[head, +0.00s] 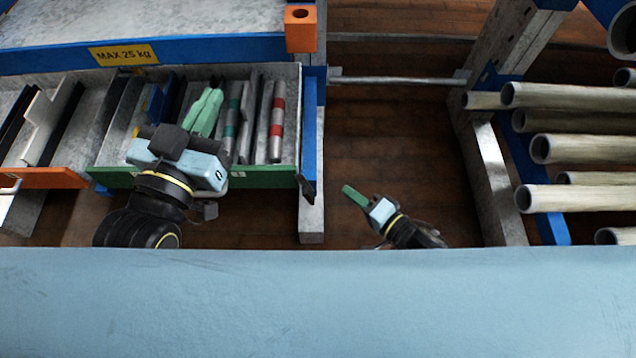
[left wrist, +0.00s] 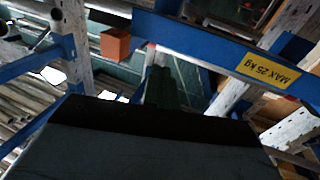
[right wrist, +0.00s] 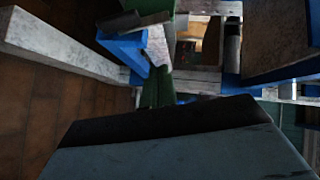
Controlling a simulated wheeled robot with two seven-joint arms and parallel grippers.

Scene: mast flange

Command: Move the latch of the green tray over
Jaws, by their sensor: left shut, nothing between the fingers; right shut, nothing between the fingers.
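The green tray (head: 265,178) sits in the rack at the left of the head view, with rods and dark strips lying in it. A small dark piece, apparently its latch (head: 308,188), stands at the right end of the green front, by the blue post. My left gripper (head: 209,98) is shut and empty over the tray; its wrist hides part of the green front. Its fingers also show in the left wrist view (left wrist: 160,88). My right gripper (head: 350,191) is shut and empty, right of the latch and apart from it. Its fingers show in the right wrist view (right wrist: 157,90).
An orange-fronted tray (head: 45,178) is left of the green one. An orange block (head: 301,32) sits on the rack's upper right corner, beside a blue beam with a yellow label (head: 123,54). Pipes (head: 570,149) stick out at the right. The floor between is clear.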

